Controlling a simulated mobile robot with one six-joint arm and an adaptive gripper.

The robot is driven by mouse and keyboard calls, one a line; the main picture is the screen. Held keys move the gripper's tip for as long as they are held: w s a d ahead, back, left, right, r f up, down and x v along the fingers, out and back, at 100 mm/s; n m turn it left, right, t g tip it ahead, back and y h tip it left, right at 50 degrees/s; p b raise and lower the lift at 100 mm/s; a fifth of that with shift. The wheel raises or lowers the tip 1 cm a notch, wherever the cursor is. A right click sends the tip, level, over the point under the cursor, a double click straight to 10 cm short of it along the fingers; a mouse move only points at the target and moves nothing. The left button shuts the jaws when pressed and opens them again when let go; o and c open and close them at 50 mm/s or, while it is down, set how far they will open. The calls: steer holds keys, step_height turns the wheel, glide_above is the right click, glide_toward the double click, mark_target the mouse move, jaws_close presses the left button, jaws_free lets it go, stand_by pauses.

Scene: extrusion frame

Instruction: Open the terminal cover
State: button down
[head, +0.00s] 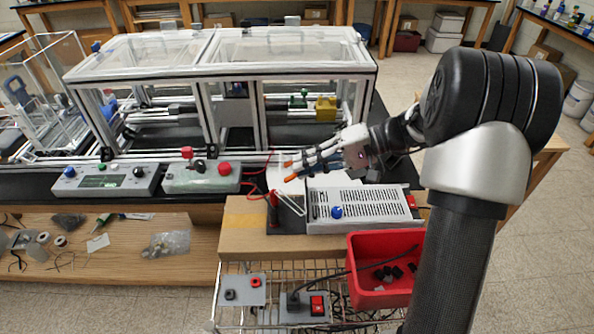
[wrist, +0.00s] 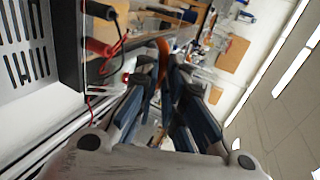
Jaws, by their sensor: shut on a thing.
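The terminal cover (head: 291,204) looks like a clear plate with pale edges, beside the left end of the grey slotted power unit (head: 365,206). It stands tilted by the terminals, and its edge also shows in the wrist view (wrist: 84,45). A red terminal (head: 273,199) is next to it; the wrist view shows a black terminal (wrist: 100,10) and a red one (wrist: 98,47) close up. My gripper (head: 290,171) comes in from the right, just above the cover. The exact contact is blurred.
Red leads (head: 255,181) run left towards a control box (head: 200,178). A clear-panelled extrusion frame (head: 290,70) stands behind. A red bin (head: 380,290) and a wire rack (head: 262,315) are in front. A blue knob (head: 336,212) sticks up from the unit.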

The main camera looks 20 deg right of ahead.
steer(key=shift+s+d, duration=0.2)
steer(key=shift+d, duration=0.4)
steer(key=shift+s+d+f, duration=0.1)
steer(key=shift+d+f, duration=0.05)
steer(key=shift+f, duration=0.1)
steer(key=c, duration=1.7)
jaws_free()
steer(key=shift+r, duration=0.1)
steer(key=v, duration=1.2)
